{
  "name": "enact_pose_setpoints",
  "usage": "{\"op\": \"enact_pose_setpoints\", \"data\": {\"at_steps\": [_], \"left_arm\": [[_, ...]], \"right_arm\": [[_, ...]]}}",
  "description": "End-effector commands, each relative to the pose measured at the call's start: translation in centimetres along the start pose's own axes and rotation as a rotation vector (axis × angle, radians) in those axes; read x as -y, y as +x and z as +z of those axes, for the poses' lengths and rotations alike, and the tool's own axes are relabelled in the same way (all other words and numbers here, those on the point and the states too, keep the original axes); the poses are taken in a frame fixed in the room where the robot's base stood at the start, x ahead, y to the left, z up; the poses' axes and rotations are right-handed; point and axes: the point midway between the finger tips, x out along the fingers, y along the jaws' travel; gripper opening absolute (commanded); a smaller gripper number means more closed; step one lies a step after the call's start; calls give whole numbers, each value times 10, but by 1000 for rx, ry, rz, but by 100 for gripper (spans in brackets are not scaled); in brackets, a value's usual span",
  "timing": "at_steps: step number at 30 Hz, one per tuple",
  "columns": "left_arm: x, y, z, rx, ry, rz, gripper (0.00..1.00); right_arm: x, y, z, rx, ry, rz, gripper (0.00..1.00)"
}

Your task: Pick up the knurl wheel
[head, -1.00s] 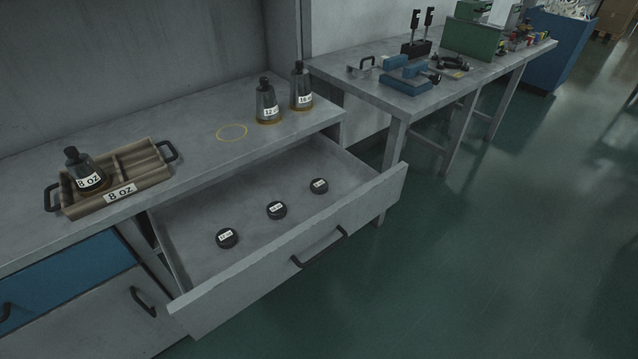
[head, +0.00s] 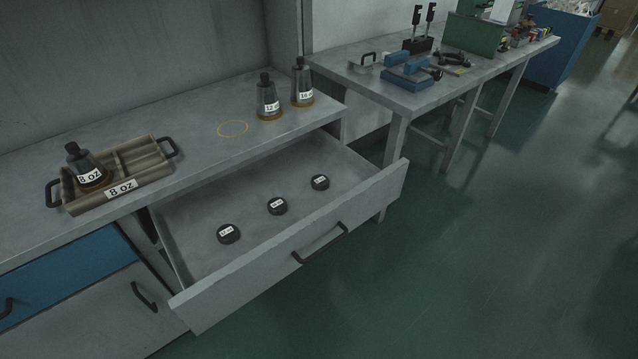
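Three small dark round pieces with white labels lie apart in the open drawer, and they look like knurl wheels. The left wheel (head: 228,234) is nearest the drawer's front left. The middle wheel (head: 277,206) lies near the drawer's centre. The right wheel (head: 320,182) lies farther to the right. Their labels are too small to read surely. Neither of my grippers shows in the head view.
The drawer (head: 290,255) stands pulled out below the grey bench. Two more labelled pieces, 12 oz (head: 268,98) and 16 oz (head: 302,85), stand on the bench. A second table (head: 370,80) holds tools.

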Motion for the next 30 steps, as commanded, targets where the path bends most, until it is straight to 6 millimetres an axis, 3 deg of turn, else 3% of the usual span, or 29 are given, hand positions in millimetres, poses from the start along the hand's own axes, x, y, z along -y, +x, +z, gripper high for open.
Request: {"op": "enact_pose_setpoints", "data": {"at_steps": [7,17,26,30], "left_arm": [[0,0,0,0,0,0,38],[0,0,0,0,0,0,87],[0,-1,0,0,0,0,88],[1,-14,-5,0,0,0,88]], "right_arm": [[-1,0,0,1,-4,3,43],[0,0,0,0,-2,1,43],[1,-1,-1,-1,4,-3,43],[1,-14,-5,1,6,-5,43]]}}
